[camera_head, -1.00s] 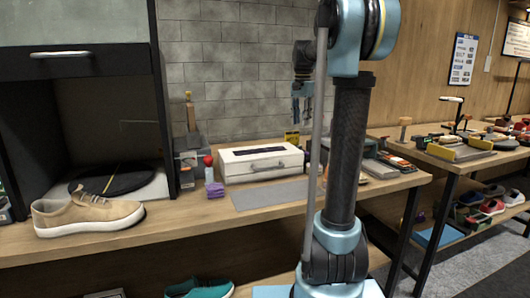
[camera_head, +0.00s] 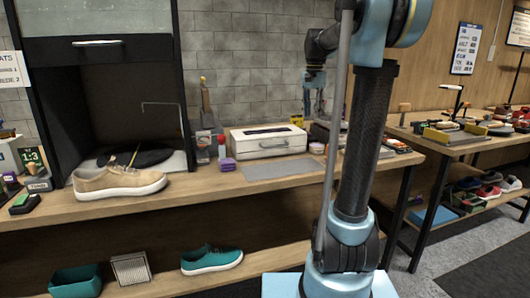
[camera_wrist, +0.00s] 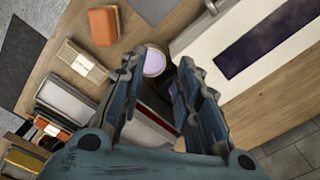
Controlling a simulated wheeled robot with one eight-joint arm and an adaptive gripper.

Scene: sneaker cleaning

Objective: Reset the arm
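My gripper (camera_head: 314,105) hangs pointing down above the right part of the workbench, near the white box (camera_head: 267,141). In the wrist view its two blue-grey fingers (camera_wrist: 158,75) are spread apart with a clear gap and nothing held between them. A small round lilac-topped container (camera_wrist: 153,62) shows on the bench below, beyond the gap. My arm stands upright in the right half of the head view, with its upper end cut off by the frame.
A tan sneaker (camera_head: 119,182) sits on the bench in front of a dark cabinet. A teal shoe (camera_head: 211,260), a teal bin (camera_head: 76,281) and a wire-fronted box (camera_head: 131,269) are on the lower shelf. A grey mat (camera_head: 281,168) lies in front of the white box.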

